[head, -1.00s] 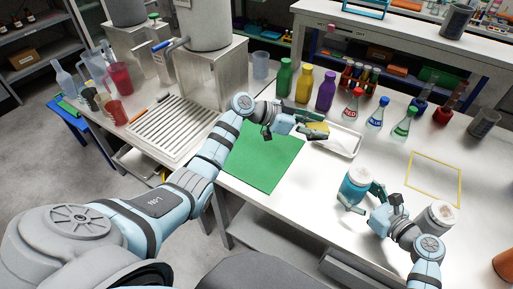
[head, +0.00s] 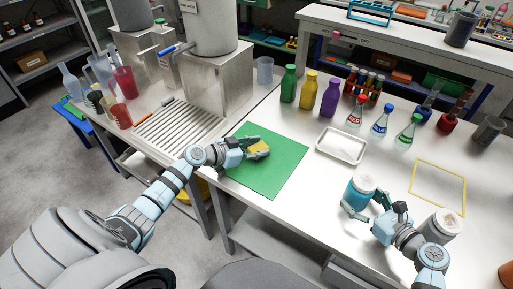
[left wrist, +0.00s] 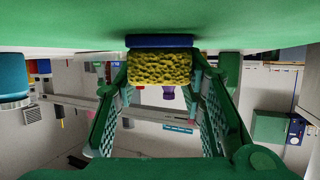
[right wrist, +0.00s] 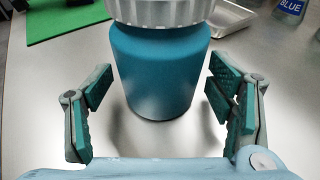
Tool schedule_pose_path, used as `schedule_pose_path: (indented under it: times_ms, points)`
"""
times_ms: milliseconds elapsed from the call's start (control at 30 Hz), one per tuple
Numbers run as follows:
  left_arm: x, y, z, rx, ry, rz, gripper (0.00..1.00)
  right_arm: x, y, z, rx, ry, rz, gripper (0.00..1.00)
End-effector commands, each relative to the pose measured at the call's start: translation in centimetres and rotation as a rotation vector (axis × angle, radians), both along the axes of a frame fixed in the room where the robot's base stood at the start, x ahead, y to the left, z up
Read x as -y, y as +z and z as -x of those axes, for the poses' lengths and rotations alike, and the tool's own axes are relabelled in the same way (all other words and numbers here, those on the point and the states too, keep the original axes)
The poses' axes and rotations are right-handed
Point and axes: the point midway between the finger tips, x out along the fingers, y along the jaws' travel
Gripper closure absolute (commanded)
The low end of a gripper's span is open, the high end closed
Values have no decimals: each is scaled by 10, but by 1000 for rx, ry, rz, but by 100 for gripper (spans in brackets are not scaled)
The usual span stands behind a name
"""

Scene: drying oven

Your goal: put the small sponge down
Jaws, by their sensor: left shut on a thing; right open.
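The small sponge (head: 259,147), yellow with a blue layer, is at the upper part of the green mat (head: 270,172). My left gripper (head: 251,149) is shut on it. In the left wrist view the sponge (left wrist: 160,68) sits between the two fingers (left wrist: 160,85), its blue side facing the mat (left wrist: 60,25). The blue side is at or very close to the mat; I cannot tell whether it touches. My right gripper (head: 371,206) is open, its fingers on either side of a teal jar (right wrist: 160,75) with clear gaps.
An empty white tray (head: 341,159) lies right of the mat. Green, yellow and purple bottles (head: 330,97) and labelled flasks (head: 381,122) stand behind. A yellow outlined square (head: 438,205) is empty. A second white-lidded jar (head: 446,223) stands near my right arm. Most of the mat is bare.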

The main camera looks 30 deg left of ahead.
Motion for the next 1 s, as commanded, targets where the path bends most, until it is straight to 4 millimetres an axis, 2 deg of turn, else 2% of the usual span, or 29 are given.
schedule_pose_path:
  times_ms: [233, 267, 367, 733, 867, 1000]
  points:
    - [0, -1, 0, 0, -1, -1, 81, 0, 0, 0, 0, 0, 0, 25]
    - [0, -1, 0, 0, -1, -1, 60, 0, 0, 0, 0, 0, 0, 25]
    - [0, -1, 0, 0, -1, -1, 44, 0, 0, 0, 0, 0, 0, 25]
    - [-1, 2, 2, 0, -1, -3, 43, 0, 0, 0, 0, 0, 0, 25]
    - [-9, 9, 22, -2, -4, -7, 43, 0, 0, 0, 0, 0, 0, 25]
    - [-25, 24, 59, -5, -5, -10, 43, 0, 0, 0, 0, 0, 0, 25]
